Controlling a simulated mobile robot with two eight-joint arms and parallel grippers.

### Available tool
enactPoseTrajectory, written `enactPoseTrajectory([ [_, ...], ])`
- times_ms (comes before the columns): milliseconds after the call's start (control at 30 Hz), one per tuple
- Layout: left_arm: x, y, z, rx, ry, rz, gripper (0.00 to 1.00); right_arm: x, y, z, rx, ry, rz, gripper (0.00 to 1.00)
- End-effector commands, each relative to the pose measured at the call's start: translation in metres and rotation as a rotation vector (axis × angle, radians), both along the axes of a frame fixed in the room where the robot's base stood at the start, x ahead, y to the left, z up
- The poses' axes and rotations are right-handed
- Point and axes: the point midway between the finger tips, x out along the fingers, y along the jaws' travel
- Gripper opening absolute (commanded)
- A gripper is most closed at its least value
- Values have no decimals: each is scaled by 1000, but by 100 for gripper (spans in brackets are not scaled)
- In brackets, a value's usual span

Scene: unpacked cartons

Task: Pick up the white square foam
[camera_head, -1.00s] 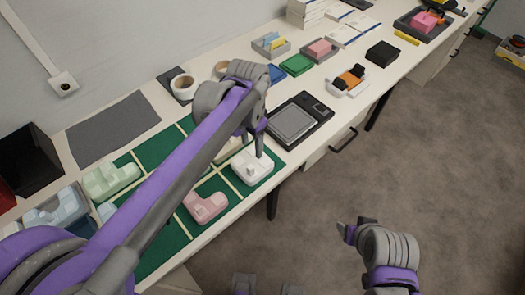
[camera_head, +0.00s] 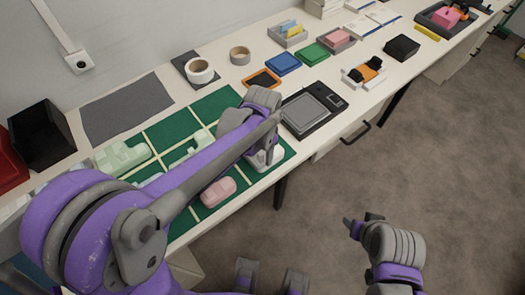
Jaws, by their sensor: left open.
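The white square foam (camera_head: 268,161) sits in the right end cell of the green mat (camera_head: 178,128), near the table's front edge. It is partly hidden by my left gripper (camera_head: 266,152), which is open and reaches down over it. Whether the fingers touch the foam cannot be told. My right gripper (camera_head: 361,220) is low at the right, over the floor and away from the table; its finger gap is unclear.
Pink foam (camera_head: 218,192) and pale green foam (camera_head: 123,157) lie in other mat cells. A black scale (camera_head: 312,109) stands just right of the white foam. Tape rolls (camera_head: 200,71), a blue tray (camera_head: 283,63) and a green tray (camera_head: 315,54) are behind.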

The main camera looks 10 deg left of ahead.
Motion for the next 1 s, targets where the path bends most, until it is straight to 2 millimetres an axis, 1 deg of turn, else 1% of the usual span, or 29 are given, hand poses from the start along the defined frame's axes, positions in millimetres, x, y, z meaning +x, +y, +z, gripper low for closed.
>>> enactPoseTrajectory([
  [100, 0, 0, 0, 0, 0, 0, 57, 0, 0, 0, 0, 0, 0, 56],
  [133, 0, 0, 0, 0, 0, 0, 54, 0, 0, 0, 0, 0, 0, 56],
  [433, 0, 0, 1, 0, 0, 0, 0, 0, 0, 0, 0, 0, 0, 56],
  [833, 0, 0, 2, 0, 0, 0, 0, 0, 0, 0, 0, 0, 0, 56],
  [933, 0, 0, 10, 0, 0, 0, 0, 0, 0, 1, 0, -1, 0, 56],
  [1000, 0, 0, 20, 0, 0, 0, 0, 0, 0, 3, 0, -1, 0, 56],
])
